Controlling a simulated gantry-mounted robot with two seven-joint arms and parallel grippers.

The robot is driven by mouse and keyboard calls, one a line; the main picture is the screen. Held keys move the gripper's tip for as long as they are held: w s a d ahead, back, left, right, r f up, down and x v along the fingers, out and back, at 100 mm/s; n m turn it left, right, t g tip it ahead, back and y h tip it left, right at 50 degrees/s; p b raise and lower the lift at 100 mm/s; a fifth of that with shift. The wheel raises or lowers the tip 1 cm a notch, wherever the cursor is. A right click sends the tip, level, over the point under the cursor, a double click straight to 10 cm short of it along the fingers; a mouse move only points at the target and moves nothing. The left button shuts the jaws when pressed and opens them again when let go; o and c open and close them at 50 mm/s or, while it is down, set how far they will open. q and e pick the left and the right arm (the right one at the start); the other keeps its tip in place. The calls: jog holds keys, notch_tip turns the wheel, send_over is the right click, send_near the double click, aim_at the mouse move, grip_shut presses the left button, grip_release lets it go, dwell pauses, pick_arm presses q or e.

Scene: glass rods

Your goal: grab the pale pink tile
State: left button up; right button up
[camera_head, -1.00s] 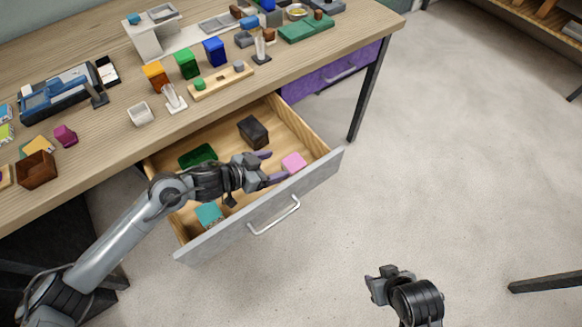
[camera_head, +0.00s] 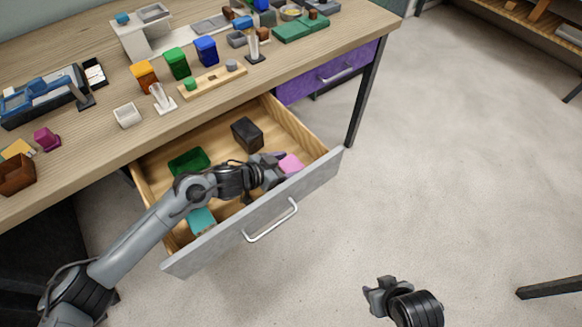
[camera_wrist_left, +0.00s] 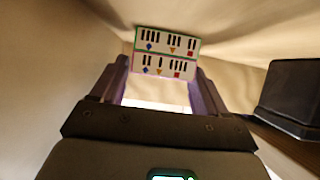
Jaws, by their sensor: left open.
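The pale pink tile (camera_head: 291,163) lies in the open drawer near its front right corner. My left gripper (camera_head: 279,163) reaches into the drawer and is open at the tile's left side, partly covering it. In the left wrist view, the two purple fingers (camera_wrist_left: 160,78) stand apart on either side of a bright, washed-out patch. A white card-like face with rows of black bars and small coloured shapes (camera_wrist_left: 166,52) shows just beyond them. I cannot tell whether the fingers touch the tile. My right gripper (camera_head: 382,288) hangs over the floor; its jaws are unclear.
The drawer (camera_head: 262,225) also holds a black box (camera_head: 247,134), a green tray (camera_head: 188,162) and a teal block (camera_head: 201,220). The black box shows at the right of the wrist view (camera_wrist_left: 292,95). The drawer's front wall and the desk edge (camera_head: 215,112) bound the space.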

pick_arm(q)
jog(key=shift+f, duration=0.1)
jog(key=c, duration=0.8)
jog(key=shift+c, duration=0.2)
